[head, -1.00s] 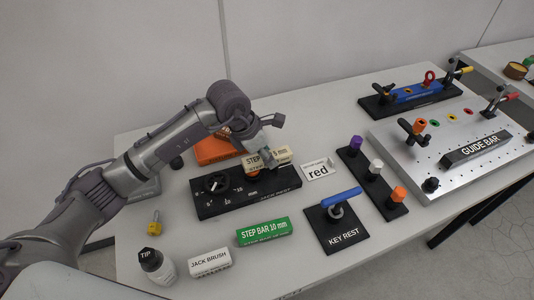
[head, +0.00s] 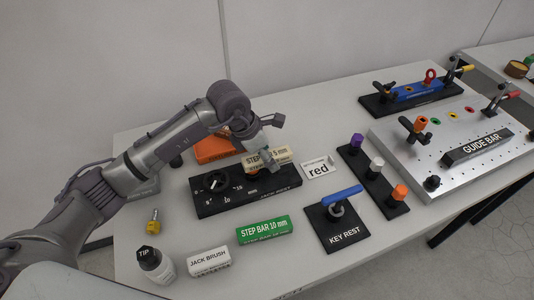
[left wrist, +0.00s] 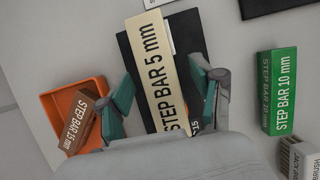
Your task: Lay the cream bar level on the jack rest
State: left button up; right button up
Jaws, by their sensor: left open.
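The cream bar (head: 283,155), lettered STEP BAR 5 mm, is at the back right part of the black jack rest (head: 222,203). In the left wrist view the cream bar (left wrist: 160,62) lies lengthwise over the black jack rest (left wrist: 140,90). I cannot tell whether it sits fully level on it. My left gripper (head: 266,160) is at the bar. In the left wrist view its fingers (left wrist: 163,80) are spread, one on each side of the bar, with gaps. They partly hide the bar in the head view. My right gripper is not in view.
An orange tray (head: 212,150) behind the rest holds a brown 15 mm bar (left wrist: 79,121). The green 10 mm bar (head: 264,230), jack brush (head: 209,260) and tip bottle (head: 153,264) lie in front.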

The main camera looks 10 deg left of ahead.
pick_arm(q)
jog(key=v, duration=1.2)
